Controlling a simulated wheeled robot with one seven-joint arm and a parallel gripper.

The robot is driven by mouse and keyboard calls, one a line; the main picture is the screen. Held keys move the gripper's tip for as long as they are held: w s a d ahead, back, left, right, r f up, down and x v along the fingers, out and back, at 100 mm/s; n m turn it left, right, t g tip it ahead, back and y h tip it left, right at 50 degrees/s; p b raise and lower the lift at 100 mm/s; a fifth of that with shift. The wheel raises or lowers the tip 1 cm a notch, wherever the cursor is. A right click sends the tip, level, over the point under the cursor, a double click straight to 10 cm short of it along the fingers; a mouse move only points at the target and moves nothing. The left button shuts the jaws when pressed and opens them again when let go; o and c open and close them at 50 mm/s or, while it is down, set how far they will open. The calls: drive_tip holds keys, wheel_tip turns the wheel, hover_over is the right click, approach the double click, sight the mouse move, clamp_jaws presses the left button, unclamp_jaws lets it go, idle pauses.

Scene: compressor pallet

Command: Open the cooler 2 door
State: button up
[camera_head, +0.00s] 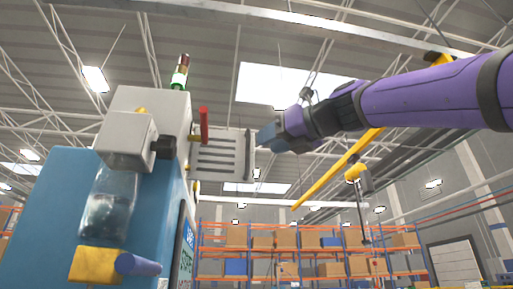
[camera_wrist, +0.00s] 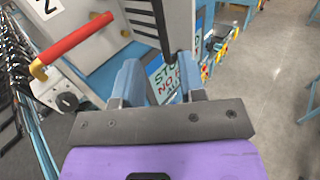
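A pale vented panel (camera_head: 218,157), which looks like the cooler door, projects to the right of a white housing (camera_head: 130,103) in the head view. A dark upright bar (camera_head: 249,141) runs along its outer edge. The panel's slots also show at the top of the wrist view (camera_wrist: 140,14). My gripper (camera_head: 264,137) is beside the bar at the panel's outer edge. In the wrist view its two blue fingers (camera_wrist: 158,72) are apart, and the bar's lower end is close to the right fingertip. I cannot tell whether they touch. A "2" label (camera_wrist: 45,8) shows at upper left.
A red lever (camera_wrist: 78,37) with a yellow end is left of the panel. The blue cabinet (camera_head: 50,215) carries a clear bowl (camera_head: 108,205). A sign (camera_wrist: 168,78) shows behind my fingers.

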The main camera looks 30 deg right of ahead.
drive_tip(key=v, duration=0.3)
drive_tip(key=shift+s, duration=0.15)
idle(0.5)
